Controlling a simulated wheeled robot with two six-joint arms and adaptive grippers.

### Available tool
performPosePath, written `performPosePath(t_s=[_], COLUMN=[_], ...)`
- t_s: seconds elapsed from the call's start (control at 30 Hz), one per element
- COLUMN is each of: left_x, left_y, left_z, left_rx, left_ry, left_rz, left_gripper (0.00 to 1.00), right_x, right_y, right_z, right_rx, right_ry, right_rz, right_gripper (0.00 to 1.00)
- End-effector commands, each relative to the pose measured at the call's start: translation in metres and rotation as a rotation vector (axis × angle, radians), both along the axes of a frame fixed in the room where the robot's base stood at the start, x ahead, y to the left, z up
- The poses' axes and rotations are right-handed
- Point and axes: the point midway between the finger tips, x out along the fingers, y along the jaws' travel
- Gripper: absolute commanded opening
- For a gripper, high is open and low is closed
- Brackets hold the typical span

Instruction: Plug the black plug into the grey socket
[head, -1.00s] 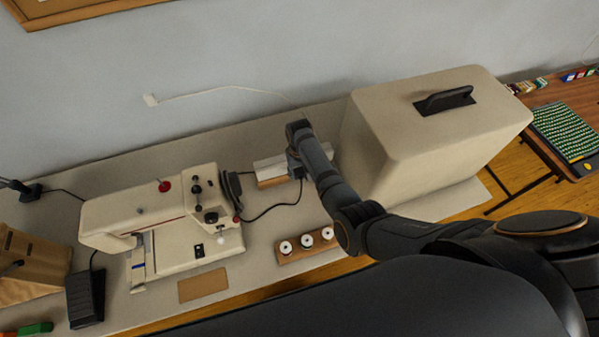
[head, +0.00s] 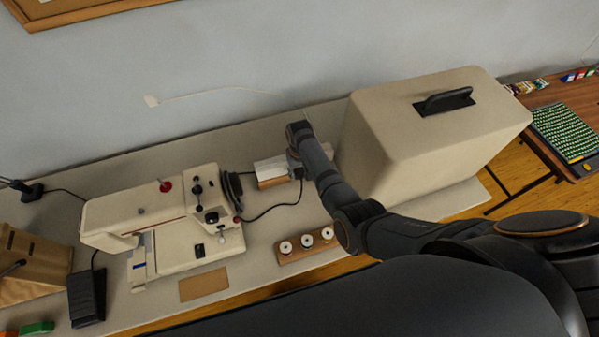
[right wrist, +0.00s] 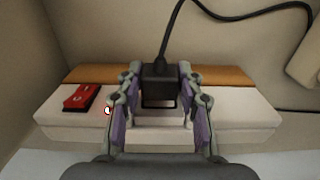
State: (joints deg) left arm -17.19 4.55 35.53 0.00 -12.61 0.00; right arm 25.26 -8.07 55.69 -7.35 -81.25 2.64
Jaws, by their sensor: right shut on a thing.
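The black plug (right wrist: 160,84) is between the two fingers of my right gripper (right wrist: 158,100) in the right wrist view, which is shut on it. Its black cord rises from its top and, in the head view, runs left to the sewing machine (head: 165,222). The plug is at the middle of a whitish power strip (right wrist: 245,112) with a red switch (right wrist: 82,96) at its left end. I cannot tell whether the plug touches the strip or is seated. No separate grey socket opening shows; the plug and fingers cover that part. My left gripper is not in view.
A large beige case (head: 425,130) stands close to the right of my right gripper. A wooden spool rack (head: 306,246) lies in front. A black foot pedal (head: 87,297) is at the far left. The wall is behind the table.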

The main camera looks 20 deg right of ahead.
Motion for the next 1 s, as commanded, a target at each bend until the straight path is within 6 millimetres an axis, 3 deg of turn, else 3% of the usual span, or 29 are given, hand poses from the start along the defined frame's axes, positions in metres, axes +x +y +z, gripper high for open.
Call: performPosePath(t_s=[1.0], left_x=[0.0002], left_y=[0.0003], left_z=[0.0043], left_rx=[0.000], left_ry=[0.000], left_rz=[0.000], left_gripper=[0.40], right_x=[0.0002], right_y=[-0.0002], right_z=[0.0002], right_rx=[0.000], right_ry=[-0.001], right_rz=[0.000], right_gripper=[0.12])
